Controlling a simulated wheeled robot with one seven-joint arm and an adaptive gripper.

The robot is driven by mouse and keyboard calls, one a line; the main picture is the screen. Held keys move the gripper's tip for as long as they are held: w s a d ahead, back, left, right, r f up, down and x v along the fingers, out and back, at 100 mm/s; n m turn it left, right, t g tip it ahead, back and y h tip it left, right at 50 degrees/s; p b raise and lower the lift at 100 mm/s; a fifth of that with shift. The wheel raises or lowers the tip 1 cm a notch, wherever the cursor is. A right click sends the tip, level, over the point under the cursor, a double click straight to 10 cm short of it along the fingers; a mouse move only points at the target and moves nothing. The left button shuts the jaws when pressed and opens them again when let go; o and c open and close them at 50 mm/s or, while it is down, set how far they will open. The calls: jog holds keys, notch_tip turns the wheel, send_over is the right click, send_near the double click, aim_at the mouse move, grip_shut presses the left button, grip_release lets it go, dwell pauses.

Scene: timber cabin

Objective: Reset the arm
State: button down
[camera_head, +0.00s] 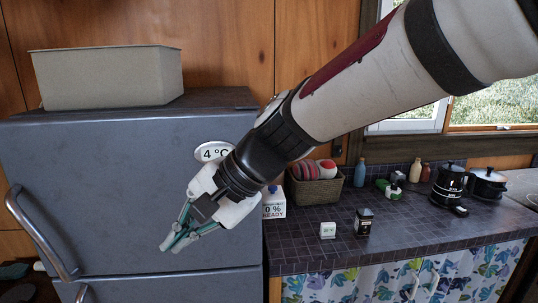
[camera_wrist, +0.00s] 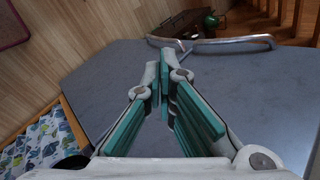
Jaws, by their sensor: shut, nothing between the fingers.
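My gripper (camera_head: 172,243) is in front of the grey fridge door (camera_head: 110,180) in the head view, with my arm reaching in from the upper right. Its fingers are shut and empty, pointing down and to the left. In the wrist view the teal-padded fingertips (camera_wrist: 165,62) come together over the grey fridge surface (camera_wrist: 100,75). The fridge handle (camera_head: 40,232) stands to the left of my gripper and apart from it. It also shows beyond the fingertips in the wrist view (camera_wrist: 215,43). The fridge door looks closed.
A beige bin (camera_head: 110,78) stands on the fridge. The dark tiled counter (camera_head: 400,235) at right holds a basket (camera_head: 316,190), a carton (camera_head: 273,206), a small white box (camera_head: 327,230), a black canister (camera_head: 363,222), bottles and black pots (camera_head: 448,185). My arm hides part of the fridge.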

jog(key=s+d+n+t+h, duration=0.1)
jog(key=s+d+t+h, duration=0.1)
jog(key=d, duration=0.9)
jog(key=s+d+f+n+t+h+b, duration=0.1)
jog(key=s+d+h, duration=0.2)
jog(key=d, duration=0.8)
jog(key=s+d+f+n+t+h, duration=0.1)
jog(key=s+d+t+h, duration=0.1)
jog(key=d, duration=1)
jog(key=shift+s+t+h, duration=0.3)
jog(key=shift+s+h, duration=0.15)
jog(key=shift+h, duration=0.35)
